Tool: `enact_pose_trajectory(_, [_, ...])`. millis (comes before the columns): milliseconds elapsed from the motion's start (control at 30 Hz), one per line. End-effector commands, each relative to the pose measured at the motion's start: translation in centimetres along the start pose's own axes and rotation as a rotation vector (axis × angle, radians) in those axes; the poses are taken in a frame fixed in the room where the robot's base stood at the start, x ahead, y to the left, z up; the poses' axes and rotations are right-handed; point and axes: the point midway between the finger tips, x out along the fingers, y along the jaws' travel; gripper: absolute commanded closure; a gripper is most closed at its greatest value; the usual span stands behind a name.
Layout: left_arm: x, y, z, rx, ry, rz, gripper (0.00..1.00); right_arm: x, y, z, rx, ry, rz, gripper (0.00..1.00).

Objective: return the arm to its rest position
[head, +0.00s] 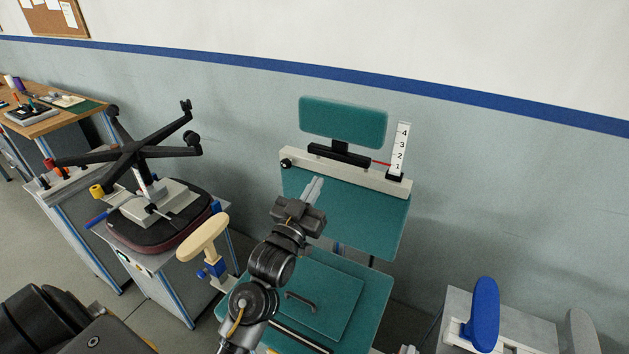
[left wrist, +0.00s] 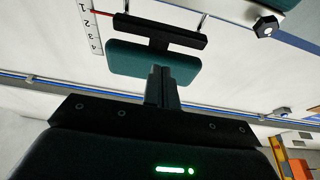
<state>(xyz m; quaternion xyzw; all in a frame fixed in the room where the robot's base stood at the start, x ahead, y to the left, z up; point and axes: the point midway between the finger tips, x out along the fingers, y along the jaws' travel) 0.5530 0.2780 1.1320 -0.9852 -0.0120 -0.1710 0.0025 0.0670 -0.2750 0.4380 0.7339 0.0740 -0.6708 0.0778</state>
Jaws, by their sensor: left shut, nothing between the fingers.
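My left gripper (head: 314,188) is in the middle of the head view, at the end of my raised dark arm. Its light fingers are closed together and hold nothing. It appears in front of the upright teal panel (head: 360,215), below a teal pad (head: 343,122) on a black bracket; I cannot tell the gap. In the left wrist view the shut fingers (left wrist: 161,88) point towards the teal pad (left wrist: 150,62), with no contact clear. My right gripper is not in view.
A numbered scale (head: 401,148) with a red pointer stands right of the pad. A teal bench top (head: 345,300) with a handle lies beneath my arm. An upturned chair (head: 150,170) and a cream armrest (head: 203,237) are left. A blue armrest (head: 484,315) stands right.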

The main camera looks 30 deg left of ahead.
Motion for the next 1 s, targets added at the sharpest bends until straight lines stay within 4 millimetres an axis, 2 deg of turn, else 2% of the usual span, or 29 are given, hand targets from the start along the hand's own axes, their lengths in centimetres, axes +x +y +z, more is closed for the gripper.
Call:
enact_pose_trajectory(300, [-0.1,0.2,0.2,-0.001,-0.008,0.005,1.00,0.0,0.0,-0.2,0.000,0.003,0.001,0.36])
enact_pose_trajectory(367, [-0.6,0.3,0.9,0.001,-0.044,0.008,1.00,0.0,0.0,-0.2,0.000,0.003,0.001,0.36])
enact_pose_trajectory(467, [-2.9,0.8,3.8,0.010,-0.190,0.023,1.00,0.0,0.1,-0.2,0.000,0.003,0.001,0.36])
enact_pose_trajectory(567, [-7.5,1.4,8.3,0.025,-0.440,0.047,1.00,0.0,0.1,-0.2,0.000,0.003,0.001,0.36])
enact_pose_trajectory(600, [-10.1,1.7,10.1,0.033,-0.556,0.059,1.00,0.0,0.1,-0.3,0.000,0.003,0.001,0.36])
enact_pose_trajectory(700, [-16.6,2.2,13.5,0.053,-0.827,0.087,1.00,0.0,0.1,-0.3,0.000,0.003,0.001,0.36])
enact_pose_trajectory(833, [-23.5,2.5,15.5,0.075,-1.085,0.115,1.00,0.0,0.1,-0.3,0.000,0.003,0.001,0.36])
enact_pose_trajectory(1000, [-30.5,2.7,16.2,0.099,-1.330,0.143,1.00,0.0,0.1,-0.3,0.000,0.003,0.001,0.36])
